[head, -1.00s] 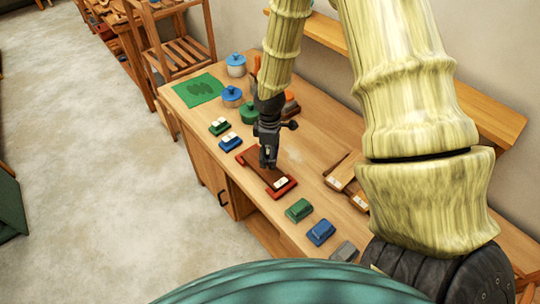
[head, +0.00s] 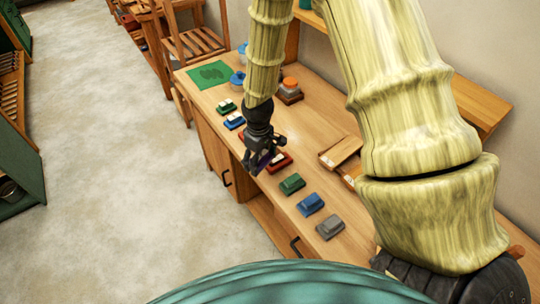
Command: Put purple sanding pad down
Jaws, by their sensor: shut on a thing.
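My gripper (head: 258,165) is at the end of the bamboo-like arm, over the front edge of the wooden bench (head: 315,120). It is shut on the purple sanding pad (head: 266,157), which shows only as a small dark purple patch between the fingers. The gripper hides most of the pad, and I cannot tell whether the pad touches anything below. A red block (head: 284,162) lies on the bench just right of and behind the gripper, partly covered by it.
Green (head: 291,184), blue (head: 310,203) and grey (head: 330,227) blocks line the bench front. Blue (head: 234,121) and green (head: 227,106) blocks lie farther left. Open floor (head: 110,180) is at left.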

